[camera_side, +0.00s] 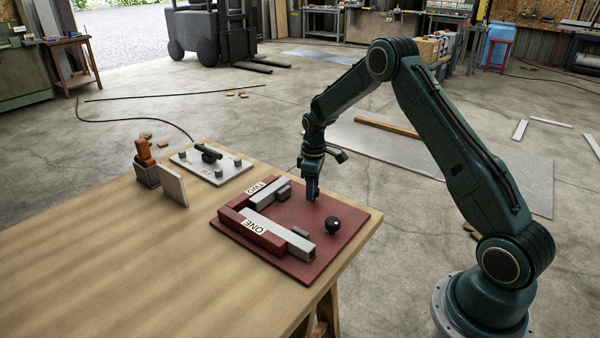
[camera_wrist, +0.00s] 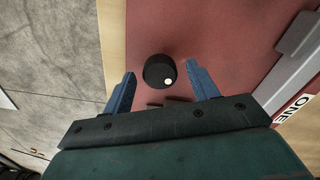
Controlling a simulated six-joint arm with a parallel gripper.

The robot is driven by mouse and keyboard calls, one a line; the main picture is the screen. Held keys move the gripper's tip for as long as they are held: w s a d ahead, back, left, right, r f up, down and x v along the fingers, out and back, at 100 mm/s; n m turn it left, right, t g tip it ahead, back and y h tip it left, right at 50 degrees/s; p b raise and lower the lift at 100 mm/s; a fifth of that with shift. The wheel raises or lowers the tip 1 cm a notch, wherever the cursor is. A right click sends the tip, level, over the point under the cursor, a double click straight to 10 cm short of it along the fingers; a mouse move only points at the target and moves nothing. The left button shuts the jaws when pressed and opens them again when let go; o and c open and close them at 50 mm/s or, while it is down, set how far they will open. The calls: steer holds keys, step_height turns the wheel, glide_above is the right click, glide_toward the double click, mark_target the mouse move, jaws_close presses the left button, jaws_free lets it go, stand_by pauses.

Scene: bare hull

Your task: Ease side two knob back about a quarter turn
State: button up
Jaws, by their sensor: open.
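A round black knob (camera_side: 333,225) with a light dot stands on the red board (camera_side: 352,214), right of the "ONE" arm. My gripper (camera_side: 312,196) points down over the board, behind the knob in the side view. In the wrist view the knob (camera_wrist: 160,72) lies ahead between the two open blue fingers (camera_wrist: 163,84), apart from both. On the board, grey bars lie in red holders marked "ONE" (camera_side: 255,226) and "TWO" (camera_side: 256,187). I see one knob only and cannot read a side mark on it. Part of the board is hidden behind my gripper.
The near left tabletop is clear.

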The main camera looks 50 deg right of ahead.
step_height(320, 180, up, 14)
stand_by(0.7)
steer(key=s+a+r+m+t, duration=0.2)
steer(key=s+a+r+t, duration=0.1)
steer(key=s+a+r, duration=1)
steer(key=s+a+m+t, duration=0.1)
steer(key=s+a, duration=0.2)
steer(key=s, duration=0.6)
steer(key=s+a+m+t, duration=0.1)
steer(key=s+a, duration=0.2)
steer(key=s, duration=0.7)
steer(key=shift+r+m+t, duration=0.3)
